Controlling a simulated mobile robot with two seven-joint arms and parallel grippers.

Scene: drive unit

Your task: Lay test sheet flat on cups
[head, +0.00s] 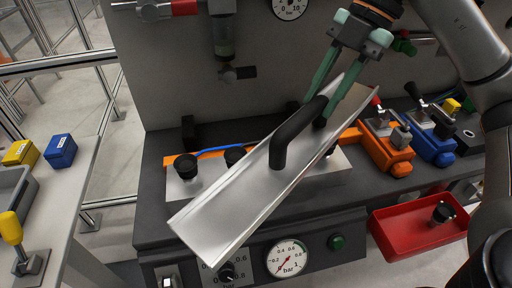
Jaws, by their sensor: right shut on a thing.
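The test sheet (235,195) is a silvery metal plate with turned-up edges and a black bar handle (292,138). My right gripper (322,104) is shut on the far end of this handle. The sheet runs at a slant from lower left to upper right, over the pale block (205,182), and looks tilted. Black cups stand on this block; one (185,166) shows left of the sheet and another (234,155) sits at its left edge. Any others are hidden beneath the sheet. I cannot tell whether the sheet touches the cups. My left gripper is out of view.
Orange (388,150) and blue (432,143) clamp units stand right of the sheet. A red tray (418,226) with a black-topped part sits lower right. A pressure gauge (287,259) is on the front panel. A side table with blue (60,151) and yellow (21,153) blocks is left.

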